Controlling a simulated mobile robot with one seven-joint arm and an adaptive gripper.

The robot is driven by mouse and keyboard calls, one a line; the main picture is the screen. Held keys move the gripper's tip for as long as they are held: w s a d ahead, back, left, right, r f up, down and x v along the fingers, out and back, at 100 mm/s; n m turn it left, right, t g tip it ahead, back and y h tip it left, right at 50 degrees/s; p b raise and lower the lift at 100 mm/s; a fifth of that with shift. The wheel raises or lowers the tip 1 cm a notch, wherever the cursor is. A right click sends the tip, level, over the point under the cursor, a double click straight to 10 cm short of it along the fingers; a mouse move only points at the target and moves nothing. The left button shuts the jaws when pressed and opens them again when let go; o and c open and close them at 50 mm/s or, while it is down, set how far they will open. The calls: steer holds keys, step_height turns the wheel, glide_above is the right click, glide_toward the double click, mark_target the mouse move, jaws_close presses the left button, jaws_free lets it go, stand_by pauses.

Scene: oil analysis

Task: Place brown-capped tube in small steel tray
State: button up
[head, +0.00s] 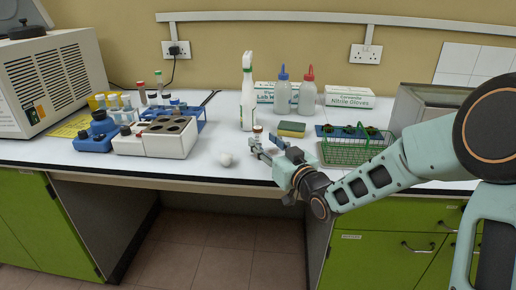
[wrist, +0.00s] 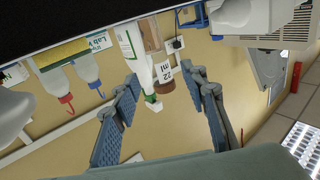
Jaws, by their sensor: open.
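A small tube with a brown cap and a white label (head: 257,131) stands on the bench near the tips of my gripper (head: 266,147). The fingers are open, with visible gaps on both sides of the tube. The tube's lower part is partly hidden by a finger in the head view. I cannot clearly make out the small steel tray; my arm covers part of the bench on the right.
A spray bottle (head: 247,92) stands behind the tube. A sponge (head: 291,129) and a green wire basket (head: 345,153) are to the right. A white block with dark wells (head: 150,144) and a white round object (head: 225,160) are left. The bench's front edge is close.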

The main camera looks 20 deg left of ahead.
mark_target(260, 137)
steer(key=x, duration=0.4)
steer(key=shift+w+a, duration=0.15)
steer(key=shift+a, duration=0.1)
steer(key=shift+r, duration=0.1)
jaws_close()
